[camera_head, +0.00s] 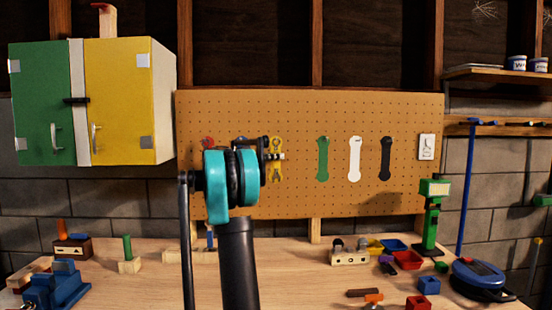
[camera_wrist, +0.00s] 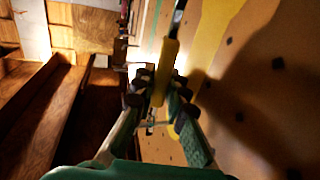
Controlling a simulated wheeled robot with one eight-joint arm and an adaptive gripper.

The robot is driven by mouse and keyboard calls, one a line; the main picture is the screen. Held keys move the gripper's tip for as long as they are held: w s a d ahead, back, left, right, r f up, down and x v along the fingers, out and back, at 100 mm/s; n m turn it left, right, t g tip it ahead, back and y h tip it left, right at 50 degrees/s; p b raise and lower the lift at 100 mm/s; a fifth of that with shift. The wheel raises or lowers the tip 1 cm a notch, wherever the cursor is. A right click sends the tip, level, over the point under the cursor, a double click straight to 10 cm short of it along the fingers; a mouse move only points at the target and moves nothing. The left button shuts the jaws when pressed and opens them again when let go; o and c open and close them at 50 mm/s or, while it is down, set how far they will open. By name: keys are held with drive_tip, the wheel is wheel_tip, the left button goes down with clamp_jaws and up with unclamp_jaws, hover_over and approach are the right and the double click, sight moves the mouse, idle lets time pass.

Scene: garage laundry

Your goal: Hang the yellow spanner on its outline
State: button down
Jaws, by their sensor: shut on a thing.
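The yellow spanner (camera_wrist: 166,68) is between the fingers of my gripper (camera_wrist: 155,90) in the wrist view, and the fingers are shut on it. The yellow outline (camera_wrist: 208,38) is on the pegboard just right of the spanner in that view. In the head view my gripper (camera_head: 273,156) is at the board in front of the yellow outline (camera_head: 276,174), partly covering it. The spanner is hard to tell from the outline there. Whether the spanner touches the board or a peg cannot be told.
The pegboard (camera_head: 300,195) also bears green (camera_head: 322,160), white (camera_head: 355,160) and black (camera_head: 385,160) outlines to the right. A yellow and green cabinet (camera_head: 120,100) hangs at left. The workbench (camera_head: 290,275) below holds several blocks and toys, with bare wood in the middle.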

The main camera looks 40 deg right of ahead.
idle(0.4)
drive_tip(key=c, duration=1.5)
unclamp_jaws()
drive_tip(key=shift+o, duration=0.2)
drive_tip(key=v, duration=1.2)
